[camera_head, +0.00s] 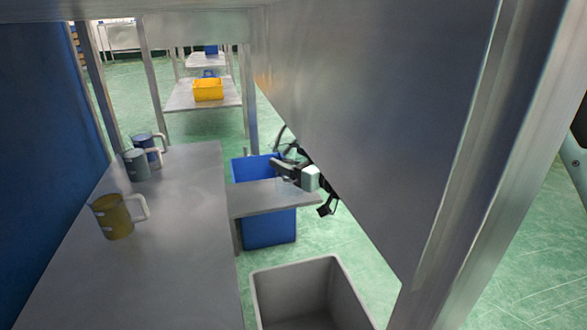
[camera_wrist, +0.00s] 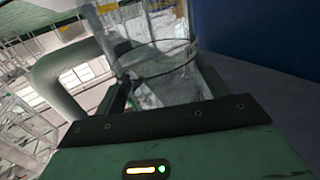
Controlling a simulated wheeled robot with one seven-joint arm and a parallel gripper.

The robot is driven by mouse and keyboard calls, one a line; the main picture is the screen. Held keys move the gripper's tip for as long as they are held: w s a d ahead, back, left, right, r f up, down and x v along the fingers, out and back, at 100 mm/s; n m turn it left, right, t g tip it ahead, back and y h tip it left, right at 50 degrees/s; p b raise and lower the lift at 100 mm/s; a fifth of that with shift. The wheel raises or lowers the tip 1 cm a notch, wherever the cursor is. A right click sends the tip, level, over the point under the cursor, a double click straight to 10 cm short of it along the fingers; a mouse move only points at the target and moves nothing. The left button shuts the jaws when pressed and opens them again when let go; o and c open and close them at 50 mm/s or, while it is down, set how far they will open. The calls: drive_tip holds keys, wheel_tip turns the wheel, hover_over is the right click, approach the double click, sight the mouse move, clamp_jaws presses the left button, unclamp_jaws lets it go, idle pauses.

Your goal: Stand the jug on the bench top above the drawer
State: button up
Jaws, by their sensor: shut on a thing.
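The jug (camera_wrist: 158,62) looks clear, with a grey curved handle (camera_wrist: 62,75) on its left in the wrist view. My gripper (camera_wrist: 160,100) is shut on it, and the jug fills the space just beyond the palm. In the head view, my gripper (camera_head: 285,167) is above a narrow grey ledge, partly hidden by a large grey panel. The held jug is hard to make out there. The bench top (camera_head: 180,240) is to the left of my gripper. I cannot pick out the drawer for certain.
A yellow-brown jug (camera_head: 113,217), a grey jug (camera_head: 137,166) and a blue jug (camera_head: 147,143) stand along the bench's left side. The grey ledge (camera_head: 255,198) juts out over a blue bin (camera_head: 268,230). A grey bin (camera_head: 300,275) stands in front. The grey panel (camera_head: 380,110) blocks the right.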

drive_tip(key=shift+f, duration=0.15)
drive_tip(key=o, duration=1.4)
drive_tip(key=shift+c, duration=0.2)
drive_tip(key=shift+d, duration=0.1)
